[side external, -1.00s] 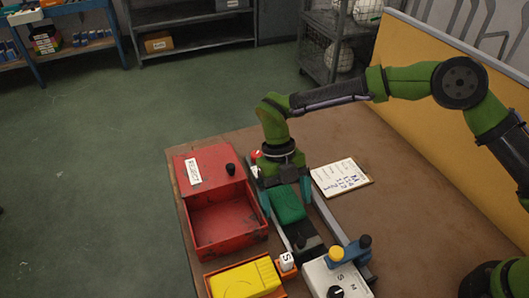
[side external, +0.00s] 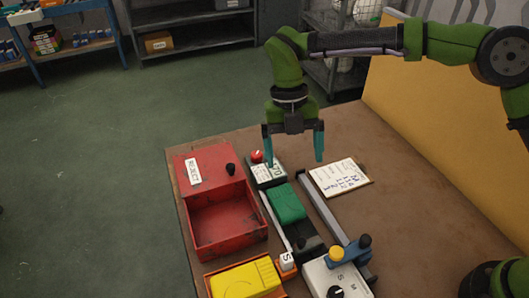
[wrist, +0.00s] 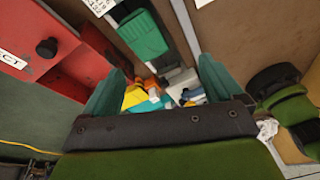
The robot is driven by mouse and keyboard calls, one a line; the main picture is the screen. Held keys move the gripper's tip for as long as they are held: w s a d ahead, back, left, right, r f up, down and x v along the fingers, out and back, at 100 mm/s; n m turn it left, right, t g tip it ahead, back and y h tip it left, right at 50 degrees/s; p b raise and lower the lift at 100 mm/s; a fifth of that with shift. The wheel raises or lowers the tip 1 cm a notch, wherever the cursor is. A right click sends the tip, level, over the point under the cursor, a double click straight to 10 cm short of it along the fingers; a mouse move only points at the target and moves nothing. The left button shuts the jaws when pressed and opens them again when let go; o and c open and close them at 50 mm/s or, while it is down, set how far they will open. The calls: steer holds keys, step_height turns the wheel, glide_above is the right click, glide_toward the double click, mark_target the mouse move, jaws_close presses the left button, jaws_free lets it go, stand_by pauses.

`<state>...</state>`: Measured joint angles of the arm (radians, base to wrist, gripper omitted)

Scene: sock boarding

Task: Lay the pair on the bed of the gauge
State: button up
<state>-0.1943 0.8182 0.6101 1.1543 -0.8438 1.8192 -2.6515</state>
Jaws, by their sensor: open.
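The pair is a folded green bundle (side external: 287,203) lying on the bed of the gauge (side external: 308,243), between its two long rails. It also shows in the wrist view (wrist: 143,36). My gripper (side external: 293,160) is open and empty, raised above the far end of the gauge, with its teal fingers apart and clear of the pair. In the wrist view the two fingers (wrist: 152,88) stand apart with nothing held between them.
A red box labelled REJECT (side external: 228,215) stands left of the gauge, its open bin empty. A yellow item (side external: 245,279) in an orange tray and a grey control box (side external: 337,278) with knobs are at the front. A clipboard (side external: 341,177) lies to the right on bare table.

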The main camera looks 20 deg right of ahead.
steer(key=s+d+r+m+t, duration=0.3)
steer(key=d+r+m, duration=0.5)
steer(key=m, duration=0.2)
steer(key=s+d+r+m+t+y, duration=0.1)
steer(key=s+d+m+t, duration=0.2)
steer(key=s+d+m, duration=0.4)
steer(key=s+d+r+m+t+y, duration=0.1)
steer(key=s+d+m+t, duration=0.3)
steer(key=m, duration=1.5)
steer(key=s+d+r, duration=0.1)
steer(key=s+d, duration=0.2)
steer(key=d, duration=0.1)
steer(key=shift+r+m, duration=0.3)
steer(key=shift+s, duration=0.1)
